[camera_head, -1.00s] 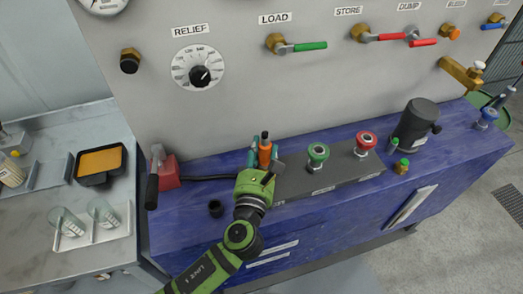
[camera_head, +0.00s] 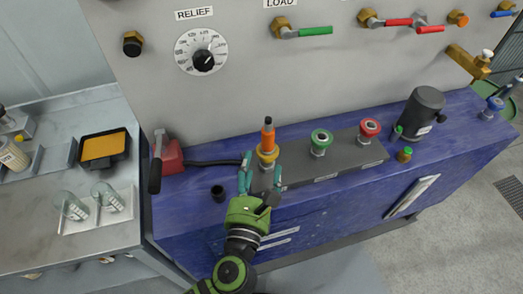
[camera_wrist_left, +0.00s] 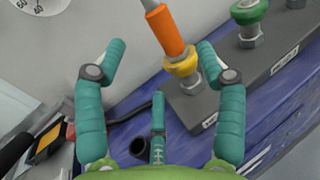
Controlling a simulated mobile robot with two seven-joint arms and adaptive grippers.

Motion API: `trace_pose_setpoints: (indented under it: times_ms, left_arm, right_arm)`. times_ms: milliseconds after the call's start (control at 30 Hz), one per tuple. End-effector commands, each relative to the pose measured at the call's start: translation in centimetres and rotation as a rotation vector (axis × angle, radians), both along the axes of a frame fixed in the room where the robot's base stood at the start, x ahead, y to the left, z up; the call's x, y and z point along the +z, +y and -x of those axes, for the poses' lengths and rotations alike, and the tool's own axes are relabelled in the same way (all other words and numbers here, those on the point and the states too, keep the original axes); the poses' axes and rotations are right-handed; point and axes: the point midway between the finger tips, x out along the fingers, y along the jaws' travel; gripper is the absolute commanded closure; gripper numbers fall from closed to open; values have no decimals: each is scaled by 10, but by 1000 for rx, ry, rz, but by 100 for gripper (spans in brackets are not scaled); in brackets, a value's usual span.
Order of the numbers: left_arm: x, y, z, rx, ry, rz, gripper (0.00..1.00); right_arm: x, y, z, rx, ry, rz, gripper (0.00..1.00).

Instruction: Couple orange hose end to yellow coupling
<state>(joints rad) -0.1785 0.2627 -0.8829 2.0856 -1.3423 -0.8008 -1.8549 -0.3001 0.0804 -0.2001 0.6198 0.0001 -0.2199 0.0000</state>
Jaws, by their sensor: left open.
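The orange hose end (camera_head: 268,136) stands upright on the yellow coupling (camera_head: 267,155) at the left end of the grey manifold block. In the left wrist view the orange hose end (camera_wrist_left: 165,32) meets the yellow coupling (camera_wrist_left: 181,66), with no clear gap between them. My left gripper (camera_head: 262,165) is open just in front of the coupling. In the left wrist view its teal fingers (camera_wrist_left: 160,58) are spread, apart from the hose end. My right gripper is not in view.
A green coupling (camera_head: 321,138) and a red coupling (camera_head: 369,127) stand farther right on the block (camera_head: 345,158).

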Motion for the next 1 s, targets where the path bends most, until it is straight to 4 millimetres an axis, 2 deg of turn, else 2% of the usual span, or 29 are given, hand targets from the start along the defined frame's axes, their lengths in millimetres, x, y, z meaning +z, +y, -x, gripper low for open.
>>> trace_pose_setpoints:
  times_ms: [100,233,1000]
  left_arm:
    - [-1,2,16,-1,1,0,29]
    - [0,3,24,0,0,-1,29]
    - [0,3,25,0,-1,0,29]
  right_arm:
    - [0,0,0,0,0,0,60]
    - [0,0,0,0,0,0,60]
    - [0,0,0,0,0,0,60]
